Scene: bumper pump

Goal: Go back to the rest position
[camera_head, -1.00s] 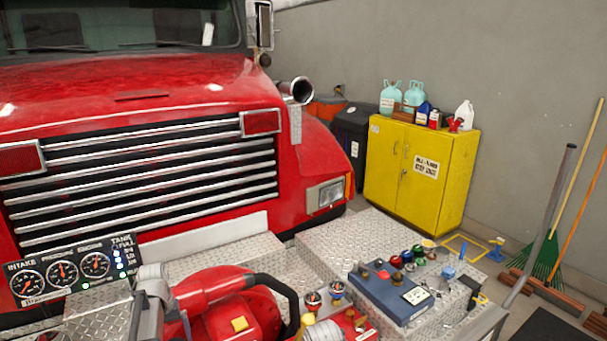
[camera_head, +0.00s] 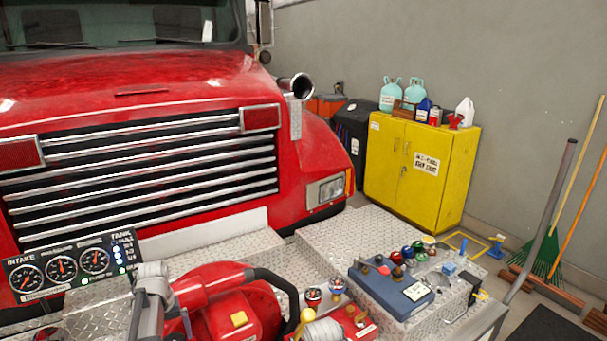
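Neither of my grippers can be made out in the head view. A red pump (camera_head: 215,290) with a black curved handle stands at the bottom centre-left, cut off by the lower edge. A gauge panel (camera_head: 65,265) with round dials and a lit TANK column is to its left. A blue control box (camera_head: 388,290) with several coloured knobs lies on the diamond-plate bumper deck (camera_head: 345,238) to the right.
The red fire truck (camera_head: 120,95) fills the left. A yellow cabinet (camera_head: 400,175) with bottles on top stands behind the deck.

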